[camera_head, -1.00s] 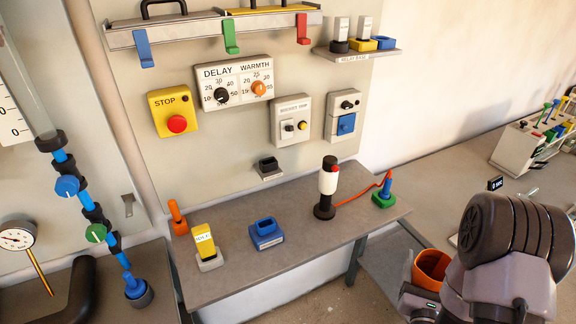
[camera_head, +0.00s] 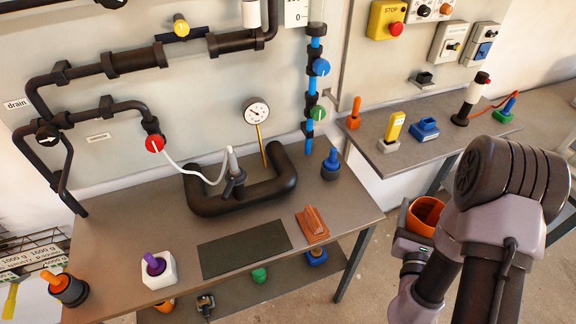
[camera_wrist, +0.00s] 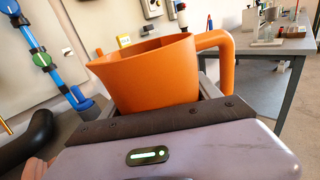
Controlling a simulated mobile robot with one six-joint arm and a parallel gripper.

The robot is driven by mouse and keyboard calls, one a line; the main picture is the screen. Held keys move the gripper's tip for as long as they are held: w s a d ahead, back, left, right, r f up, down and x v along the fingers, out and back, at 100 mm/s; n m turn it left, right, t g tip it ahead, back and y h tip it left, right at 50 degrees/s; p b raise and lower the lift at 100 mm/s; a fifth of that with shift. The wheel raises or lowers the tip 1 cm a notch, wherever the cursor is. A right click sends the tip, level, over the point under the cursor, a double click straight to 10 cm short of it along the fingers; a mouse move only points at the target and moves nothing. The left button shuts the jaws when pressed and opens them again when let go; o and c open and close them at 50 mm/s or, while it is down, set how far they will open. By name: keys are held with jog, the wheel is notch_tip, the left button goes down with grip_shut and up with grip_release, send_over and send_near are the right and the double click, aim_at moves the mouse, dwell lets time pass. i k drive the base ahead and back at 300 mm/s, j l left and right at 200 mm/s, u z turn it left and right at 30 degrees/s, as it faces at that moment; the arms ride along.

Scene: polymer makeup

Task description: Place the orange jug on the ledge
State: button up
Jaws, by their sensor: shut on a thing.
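The orange jug (camera_head: 427,211) is upright in my gripper (camera_head: 412,240), at the right of the head view, in front of the gap between two benches. In the wrist view the jug (camera_wrist: 150,78) fills the middle, with its handle to the right and its spout to the left. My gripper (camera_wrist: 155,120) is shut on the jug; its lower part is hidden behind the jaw. No surface is clearly marked as the ledge. The near bench (camera_head: 325,195) has a dark flat mat (camera_head: 245,250) at its front.
The near bench carries a thick black pipe loop (camera_head: 240,203), a gauge (camera_head: 256,112), an orange-brown block (camera_head: 312,224) and a white holder (camera_head: 158,270) with a purple top. A second bench (camera_head: 400,160) behind holds small coloured items. Open floor lies below the jug.

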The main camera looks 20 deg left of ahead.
aim_at(124, 244)
jog(key=k+j, duration=0.2)
jog(key=j, duration=0.15)
jog(key=k+j, duration=0.2)
jog(key=j, duration=0.2)
jog(key=k+j+u, duration=0.1)
jog(key=j, duration=0.25)
jog(key=k+j, duration=0.5)
jog(key=j, duration=0.25)
jog(key=k+j+u, duration=0.1)
jog(key=j, duration=1.05)
jog(key=i+j, duration=0.2)
jog(key=j+u, duration=0.05)
jog(key=j, duration=0.05)
